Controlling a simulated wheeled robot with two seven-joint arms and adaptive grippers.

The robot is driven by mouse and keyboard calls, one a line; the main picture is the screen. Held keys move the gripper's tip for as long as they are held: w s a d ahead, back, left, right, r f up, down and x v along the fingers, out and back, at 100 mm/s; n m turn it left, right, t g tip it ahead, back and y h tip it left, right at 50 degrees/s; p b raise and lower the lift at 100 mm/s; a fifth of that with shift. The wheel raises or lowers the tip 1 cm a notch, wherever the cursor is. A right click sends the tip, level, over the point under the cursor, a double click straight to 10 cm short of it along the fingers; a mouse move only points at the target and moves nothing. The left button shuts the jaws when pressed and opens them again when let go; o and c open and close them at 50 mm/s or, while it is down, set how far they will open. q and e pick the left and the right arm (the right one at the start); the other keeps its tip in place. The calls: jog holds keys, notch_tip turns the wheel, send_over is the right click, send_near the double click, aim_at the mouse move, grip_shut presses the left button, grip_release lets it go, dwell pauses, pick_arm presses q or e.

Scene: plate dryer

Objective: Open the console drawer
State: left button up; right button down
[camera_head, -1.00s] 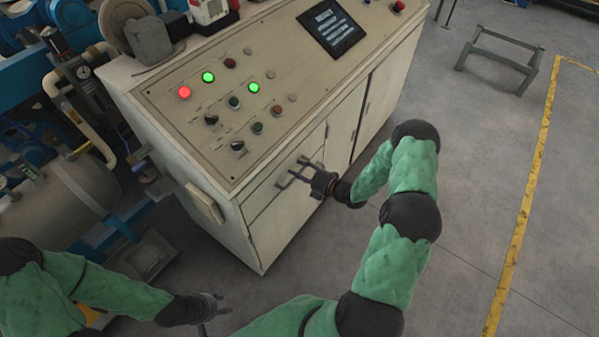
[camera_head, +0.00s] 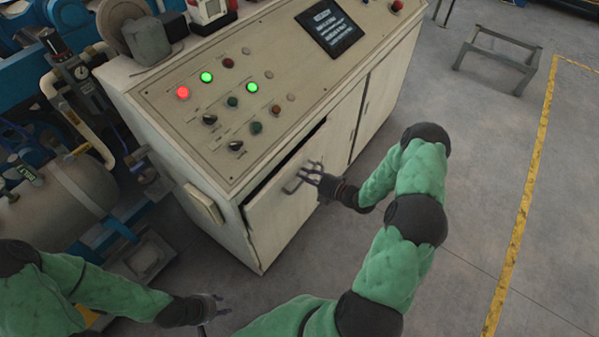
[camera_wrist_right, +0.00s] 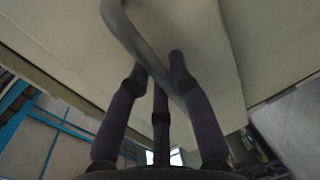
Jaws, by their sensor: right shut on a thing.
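The console drawer (camera_head: 283,205) in the front of the cream console stands partly open, with a dark gap along its top edge. Its handle (camera_head: 290,187) is a grey bar on the drawer front. My right gripper (camera_head: 312,172) is at the handle, shut on it. In the right wrist view the handle (camera_wrist_right: 122,25) runs down between the dark fingers of my right gripper (camera_wrist_right: 160,75). My left gripper (camera_head: 218,303) is low in the head view, away from the console, and its fingers appear apart with nothing between them.
The console top (camera_head: 230,100) carries lit buttons, knobs and a dark screen (camera_head: 330,28). Blue machinery with a tank (camera_head: 65,200) stands to the left. A low metal frame (camera_head: 497,60) stands far right. The floor (camera_head: 470,210) right of my right arm is clear.

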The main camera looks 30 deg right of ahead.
jog(key=f+v, duration=0.2)
jog(key=v, duration=0.8)
jog(key=s+f+v, duration=0.1)
jog(key=f+v, duration=0.1)
jog(key=v, duration=0.9)
jog(key=shift+d+f+b, duration=0.25)
jog(key=shift+b, duration=0.05)
jog(key=shift+s, duration=0.1)
jog(key=c, duration=1.1)
grip_release()
jog(key=v, duration=1.2)
